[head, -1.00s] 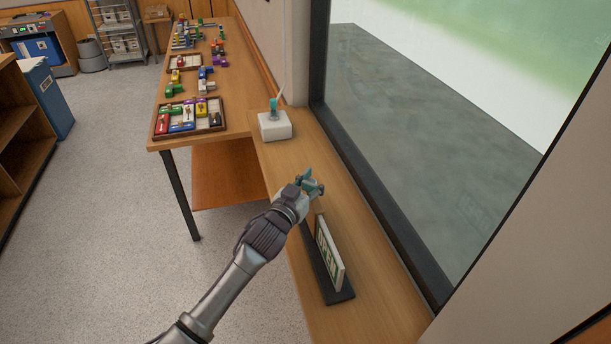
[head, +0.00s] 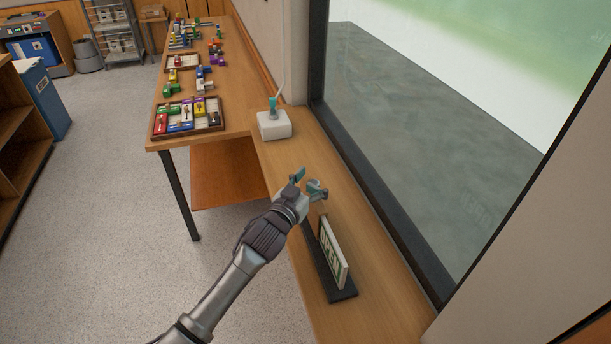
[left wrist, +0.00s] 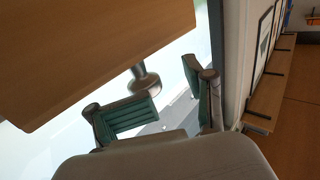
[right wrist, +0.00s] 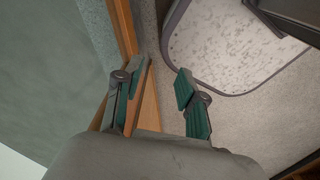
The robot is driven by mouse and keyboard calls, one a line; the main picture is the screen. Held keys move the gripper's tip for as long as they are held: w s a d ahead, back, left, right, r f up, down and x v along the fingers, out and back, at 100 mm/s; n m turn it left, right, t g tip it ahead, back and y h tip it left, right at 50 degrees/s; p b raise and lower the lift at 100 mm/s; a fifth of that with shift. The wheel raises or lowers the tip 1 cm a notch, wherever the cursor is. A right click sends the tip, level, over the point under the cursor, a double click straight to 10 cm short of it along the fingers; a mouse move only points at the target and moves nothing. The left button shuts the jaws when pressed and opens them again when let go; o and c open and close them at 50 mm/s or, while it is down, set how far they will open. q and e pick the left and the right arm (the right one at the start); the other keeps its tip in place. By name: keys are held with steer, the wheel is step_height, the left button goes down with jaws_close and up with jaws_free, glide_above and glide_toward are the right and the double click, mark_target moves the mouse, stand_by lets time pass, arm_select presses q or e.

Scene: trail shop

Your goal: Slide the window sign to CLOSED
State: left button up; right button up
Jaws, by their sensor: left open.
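The window sign (head: 333,252) stands upright on a black base (head: 344,294) on the wooden sill and reads OPEN in the head view. My left gripper (head: 309,181) is open and empty. It hovers by the far end of the sign and hides part of that end. In the left wrist view its two spread fingers (left wrist: 165,97) show with nothing between the pads; the sign is not recognisable there. My right gripper (right wrist: 156,93) is open and empty in the right wrist view, with floor beyond it. It is outside the head view.
A white box with a teal-topped piece (head: 274,124) stands on the sill (head: 375,318) beyond my left gripper. The window frame (head: 385,205) runs along the sill's right side. A table (head: 233,119) with trays and colourful pieces is farther back. The sill between box and gripper is clear.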

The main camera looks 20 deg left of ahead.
arm_select(q)
steer(key=s+a, duration=0.2)
steer(key=s, duration=0.9)
steer(key=shift+s+a, duration=0.2)
steer(key=shift+a, duration=0.2)
steer(key=shift+r, duration=0.1)
